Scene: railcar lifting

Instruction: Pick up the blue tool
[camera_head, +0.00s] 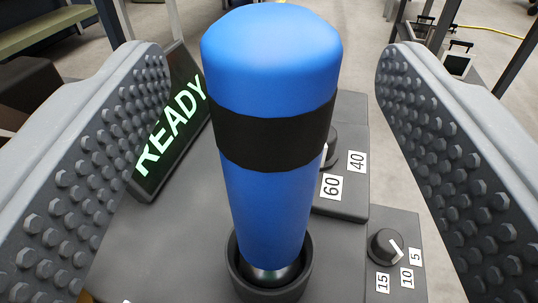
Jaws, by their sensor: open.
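The blue tool (266,190) stands nearly upright in the middle of the view. It is a thick blue handle with a black band around its upper part. Its lower end sits in a dark round holder (238,285) on a grey console. My gripper (265,75) is open, with one studded jaw on each side of the tool. There is a gap between the tool and each jaw. The handle hides part of the console behind it.
The grey console (180,255) carries a display (168,125) reading READY at left. At right are a dial (385,246) marked 5, 10 and 15, and a partly hidden dial (331,145) marked 40 and 60. Floor and metal posts show behind.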

